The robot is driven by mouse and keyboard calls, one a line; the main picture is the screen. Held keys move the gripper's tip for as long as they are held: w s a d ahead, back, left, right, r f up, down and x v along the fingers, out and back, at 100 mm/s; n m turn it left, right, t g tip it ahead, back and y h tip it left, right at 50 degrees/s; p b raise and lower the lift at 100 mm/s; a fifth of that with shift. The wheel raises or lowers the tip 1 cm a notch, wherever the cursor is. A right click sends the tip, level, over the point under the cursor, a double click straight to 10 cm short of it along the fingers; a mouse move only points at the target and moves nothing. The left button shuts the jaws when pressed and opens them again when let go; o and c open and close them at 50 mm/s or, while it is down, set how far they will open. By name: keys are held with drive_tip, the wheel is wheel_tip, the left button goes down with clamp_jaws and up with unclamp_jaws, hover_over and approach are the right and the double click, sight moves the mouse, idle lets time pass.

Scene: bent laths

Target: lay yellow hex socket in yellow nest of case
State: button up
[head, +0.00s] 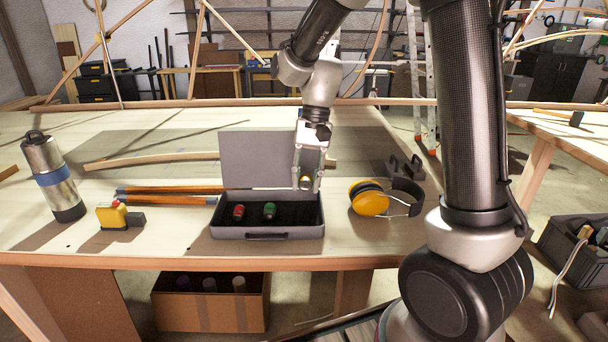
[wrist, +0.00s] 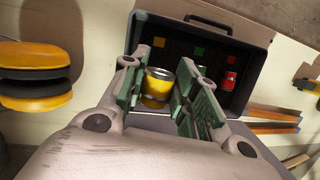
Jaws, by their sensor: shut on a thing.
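The yellow hex socket (wrist: 157,87) is between the green-padded fingers of my gripper (wrist: 160,92), its silvery rim and open end showing in the wrist view. In the head view my gripper (head: 308,168) points down and holds the socket (head: 305,184) above the right part of the open grey case (head: 225,232). In the wrist view the case (wrist: 140,28) has a dark inside with yellow (wrist: 159,42), green and red squares. The yellow square has no socket on it. A red socket (head: 238,212) and a green socket (head: 269,211) sit in the case.
The raised lid (head: 234,160) stands at the case's back. Yellow ear defenders (head: 370,200) lie close to its right. Orange-handled tools (head: 170,190), a yellow tape measure (head: 112,215) and a steel flask (head: 48,170) are to the left. The table's front edge is close to the case.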

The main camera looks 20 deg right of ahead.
drive_tip(key=shift+s+a+f+n, duration=0.2)
drive_tip(key=shift+s+a+n, duration=0.05)
drive_tip(key=shift+a+n, duration=0.3)
drive_tip(key=shift+f, duration=3.05)
drive_tip(key=shift+f, duration=0.5)
drive_tip(key=o, duration=1.2)
drive_tip(key=shift+a, duration=0.1)
drive_tip(key=shift+r, duration=3.5)
